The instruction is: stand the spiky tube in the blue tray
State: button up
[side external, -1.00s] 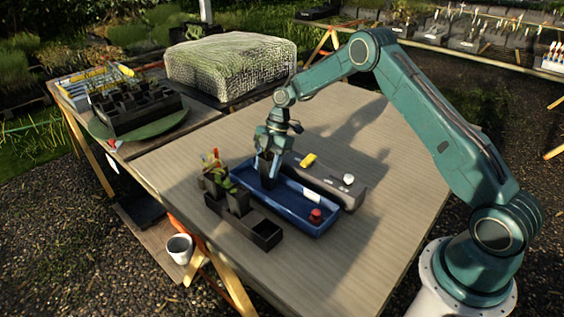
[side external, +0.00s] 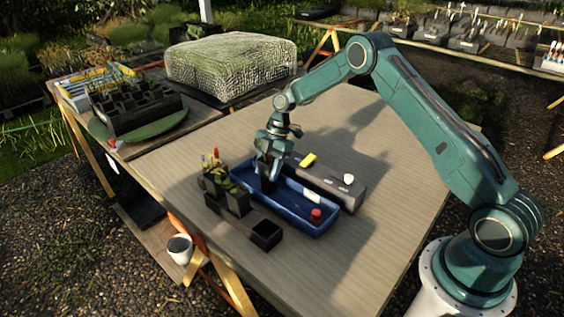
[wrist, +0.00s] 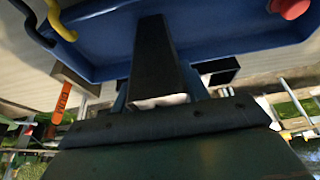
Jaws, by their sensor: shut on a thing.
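My gripper (side external: 270,163) is shut on a dark, square-sided tube (side external: 268,184), held roughly upright in the far left part of the blue tray (side external: 300,228). The wrist view shows the tube (wrist: 153,55) between the fingers against the blue tray (wrist: 100,38). Its lower end is inside the tray outline; I cannot tell whether it touches the floor. Whatever grows from its top is hidden by the gripper, so I cannot confirm that it is spiky.
A black rack (side external: 238,222) with planted tubes (side external: 215,178) stands left of the tray, close to it. A grey box (side external: 335,183) with a yellow item (side external: 308,160) and a white knob (side external: 348,179) lies behind. A red knob (side external: 316,215) is at the tray's near end. The table's right side is clear.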

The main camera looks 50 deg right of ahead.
jog(key=shift+f, duration=0.25)
dwell(0.5)
jog(key=o, duration=1.1)
jog(key=shift+o, duration=0.2)
jog(key=shift+r, duration=0.1)
jog(key=v, duration=1.3)
jog(key=shift+d+r, duration=0.2)
jog(key=shift+r, duration=0.05)
jog(key=shift+r, duration=0.1)
